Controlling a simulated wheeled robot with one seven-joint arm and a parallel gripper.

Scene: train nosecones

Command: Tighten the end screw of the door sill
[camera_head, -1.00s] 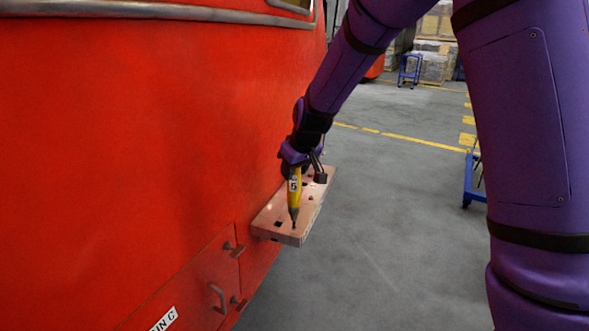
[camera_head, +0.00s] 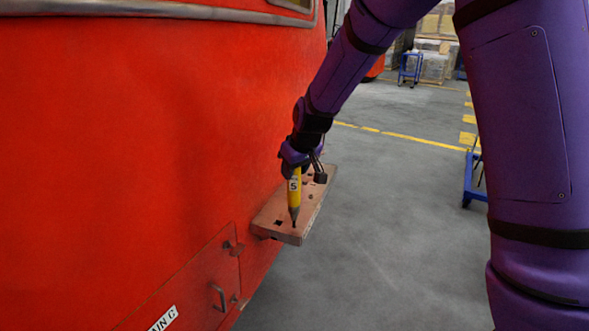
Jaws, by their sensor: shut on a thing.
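The door sill (camera_head: 270,222) is a flat pinkish-brown plate that sticks out from the red train side, with several dark holes or screw spots on its top. My gripper (camera_head: 296,172) is shut on a yellow screwdriver-like tool (camera_head: 294,190) with a white label reading 5. The tool is held upright over the near end of the sill. Its dark tip points at the near outer corner, by a small dark spot (camera_head: 294,227). I cannot tell whether the tip touches the screw. The gripper's fingers are largely hidden behind the tool and wrist.
The red train wall (camera_head: 130,140) fills the left. A hatch with a handle (camera_head: 218,297) sits low on it, below the sill. Grey floor (camera_head: 390,240) is clear to the right. A blue trolley (camera_head: 472,180) stands partly behind my arm; a blue step stool (camera_head: 409,68) is far back.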

